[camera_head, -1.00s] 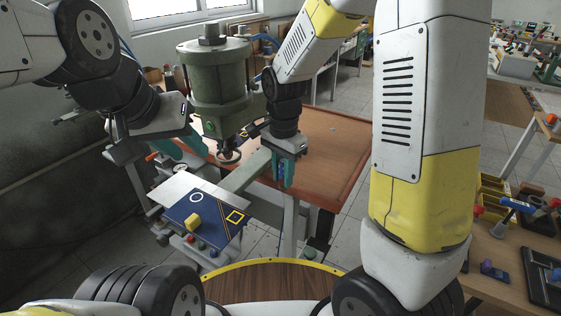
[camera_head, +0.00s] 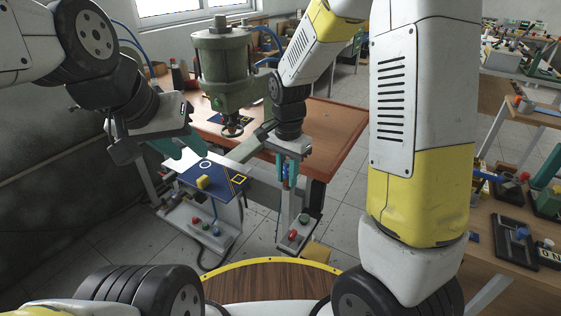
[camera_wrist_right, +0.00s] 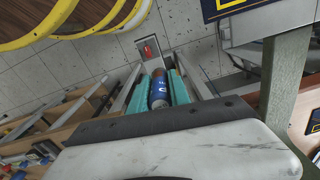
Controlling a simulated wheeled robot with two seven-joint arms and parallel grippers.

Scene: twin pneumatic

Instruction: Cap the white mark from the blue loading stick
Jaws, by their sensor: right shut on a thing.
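A dark blue panel (camera_head: 221,184) on the press bench carries a white ring mark (camera_head: 205,165) near its far edge. A yellow block (camera_head: 202,182) sits on the panel, and a yellow square outline is marked to its right. My right gripper (camera_head: 288,174) hangs to the right of the panel, apart from it. It is shut on a blue stick (camera_wrist_right: 159,90), a cylinder with white marking, between teal fingers in the right wrist view.
A green press (camera_head: 222,70) stands behind the panel. A control box with buttons (camera_head: 205,228) is below the panel, and another (camera_head: 298,232) is below my right gripper. The reddish-brown tabletop (camera_head: 335,130) is largely clear. A cluttered wooden bench (camera_head: 500,235) is at the right.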

